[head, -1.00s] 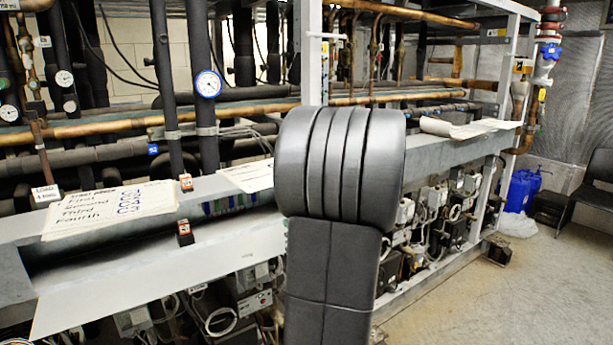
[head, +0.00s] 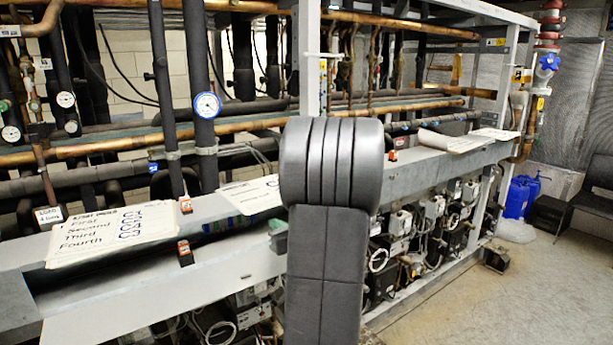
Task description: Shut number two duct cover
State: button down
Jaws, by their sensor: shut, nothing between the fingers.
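A long grey duct (head: 30,252) runs along the front of the rack, with a dark opening along its left section. A pale flat cover panel (head: 150,305) stands open along the front edge of that section, tilted outward and down. Small orange tags sit at the duct, one on the upper edge (head: 185,205) and one lower near the panel (head: 185,252); their numbers are too small to read. My dark arm hides the panel's right end and the duct behind it. My gripper is not visible; the arm blocks that area.
Handwritten paper sheets (head: 110,237) lie on the duct's top at left. More papers (head: 450,140) lie farther right. Pipes and gauges (head: 207,105) rise behind. Wiring and compressors fill the space below.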

jog(key=shift+s+d+f, duration=0.35)
jog(key=shift+s+f, duration=0.25)
jog(key=shift+f, duration=0.2)
jog(key=shift+s+d+f, duration=0.35)
jog(key=shift+s+f, duration=0.2)
jog(key=shift+f, duration=0.2)
